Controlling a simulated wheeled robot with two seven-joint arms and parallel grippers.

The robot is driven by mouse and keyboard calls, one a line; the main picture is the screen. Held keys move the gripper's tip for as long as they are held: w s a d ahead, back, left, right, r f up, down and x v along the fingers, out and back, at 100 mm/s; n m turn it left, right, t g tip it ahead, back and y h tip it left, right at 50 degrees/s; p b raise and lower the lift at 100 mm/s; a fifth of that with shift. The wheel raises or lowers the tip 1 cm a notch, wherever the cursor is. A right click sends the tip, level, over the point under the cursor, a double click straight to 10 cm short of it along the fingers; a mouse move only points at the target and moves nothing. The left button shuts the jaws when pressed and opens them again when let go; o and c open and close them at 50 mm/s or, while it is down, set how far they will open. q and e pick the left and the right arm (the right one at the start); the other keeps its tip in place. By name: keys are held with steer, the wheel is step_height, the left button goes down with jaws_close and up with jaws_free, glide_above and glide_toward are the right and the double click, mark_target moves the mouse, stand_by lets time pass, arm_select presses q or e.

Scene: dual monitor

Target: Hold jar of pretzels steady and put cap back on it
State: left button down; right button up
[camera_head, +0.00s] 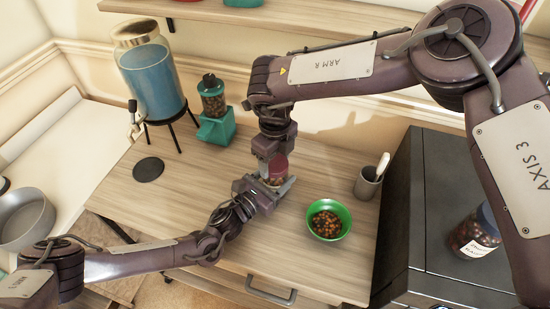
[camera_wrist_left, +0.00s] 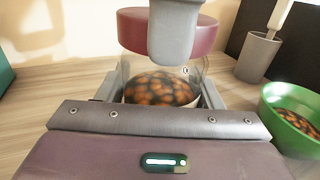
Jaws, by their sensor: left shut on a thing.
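The jar of pretzels (camera_wrist_left: 160,88) is clear glass with brown pieces inside. It stands upright on the wooden table between the fingers of my left gripper (camera_head: 268,190), which is shut on it. The dark red cap (camera_wrist_left: 132,32) is at the jar's mouth, roughly level. I cannot tell whether it is seated or just above the rim. The cap also shows in the head view (camera_head: 278,165). My right gripper (camera_head: 274,152) points down from above at the cap. One of its fingers covers the cap's near side in the left wrist view; the other is hidden, so its grip is unclear.
A green bowl (camera_head: 315,232) of brown pieces stands right of the jar, with a grey cup (camera_head: 367,187) behind it. A blue-filled dispenser (camera_head: 153,80), a teal dispenser (camera_head: 214,128) and a black disc (camera_head: 148,170) are at left. Another labelled jar (camera_head: 474,235) stands on the dark cabinet.

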steer(key=shift+c, duration=1.4)
steer(key=m, duration=0.5)
steer(key=shift+a, duration=0.1)
steer(key=shift+c, duration=0.2)
steer(key=m, duration=0.5)
steer(key=shift+m, duration=0.4)
steer(key=m, duration=0.5)
steer(key=shift+f+m, duration=0.1)
steer(key=shift+m, duration=0.2)
steer(key=m, duration=0.6)
steer(key=o, duration=1.2)
steer(key=shift+r, duration=0.2)
step_height(320, 180, up, 12)
steer(key=shift+f, duration=0.15)
